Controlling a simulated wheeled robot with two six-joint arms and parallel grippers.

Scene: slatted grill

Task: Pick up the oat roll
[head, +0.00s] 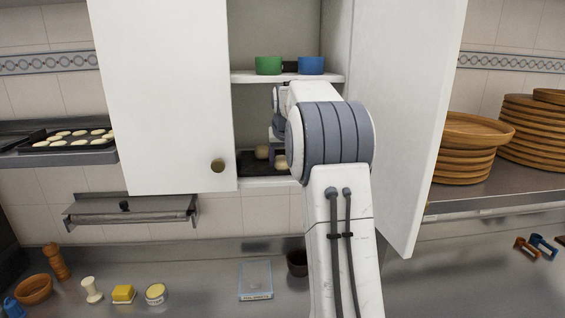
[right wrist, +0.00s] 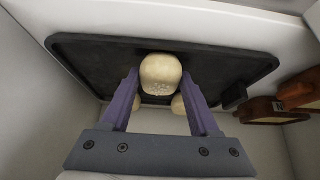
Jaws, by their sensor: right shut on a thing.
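The oat roll (right wrist: 160,72) is pale and rounded, with light flecks on its near end. In the right wrist view it sits between the purple-grey fingers of my right gripper (right wrist: 161,78), which is shut on it. The dark tray (right wrist: 90,58) is right behind the roll; I cannot tell whether they touch. In the head view my right gripper (head: 275,130) reaches into the open cupboard, partly hidden by my arm. My left gripper is out of view.
Two more rolls (right wrist: 178,104) show partly behind the fingers. Brown objects (right wrist: 262,110) stand right of the tray.

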